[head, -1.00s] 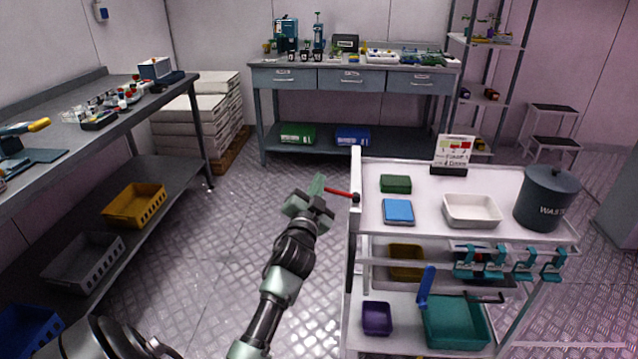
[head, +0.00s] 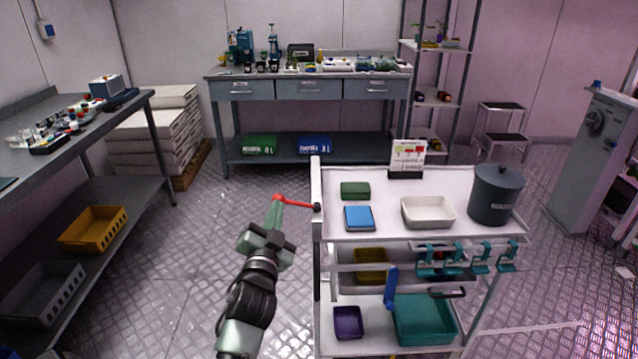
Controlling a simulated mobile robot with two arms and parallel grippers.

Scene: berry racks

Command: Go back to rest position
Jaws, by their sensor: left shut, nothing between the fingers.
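My left gripper (head: 275,212) is in the middle of the head view, just left of the cart (head: 385,226). Its fingers are shut and hold nothing. A red bar (head: 297,204) runs from near the fingertips to the cart's left post. I cannot tell whether the fingers touch it. My right gripper is not in view.
The cart's top carries a green box, a blue box, a white tray (head: 428,212), a card stand and a dark waste bin (head: 496,194). A long bench (head: 60,132) stands at the left. A workbench (head: 309,88) stands at the back.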

